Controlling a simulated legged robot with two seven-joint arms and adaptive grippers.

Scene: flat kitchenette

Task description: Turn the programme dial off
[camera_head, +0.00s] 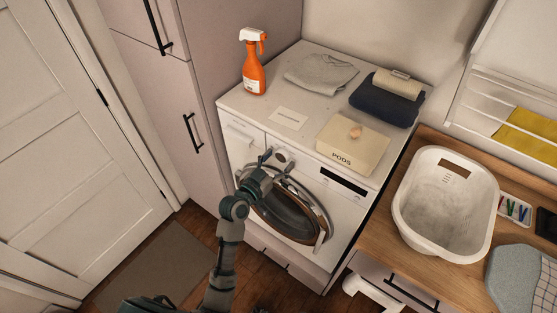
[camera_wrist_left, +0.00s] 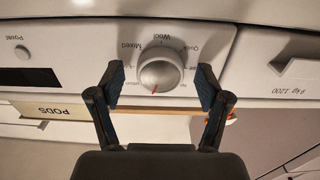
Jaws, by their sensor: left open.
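The programme dial (camera_wrist_left: 160,72) is a round silver knob with a red mark on the washing machine's white front panel. In the wrist view, printed words such as "Mixed" and "Wool" ring it, and the red mark is at the lower left of the knob in that upside-down picture. My left gripper (camera_wrist_left: 160,88) is open, with one finger on each side of the dial and a gap showing on both sides. In the head view my left gripper (camera_head: 271,161) is at the washing machine (camera_head: 343,207), at the panel above its round door. My right gripper is not in view.
A PODS box (camera_head: 352,148), an orange spray bottle (camera_head: 254,68), a grey cloth (camera_head: 320,72) and a dark folded towel (camera_head: 385,101) are on top of the machine. A white basket (camera_head: 446,210) stands on the wooden counter at right. A tall cabinet (camera_head: 240,40) adjoins at left.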

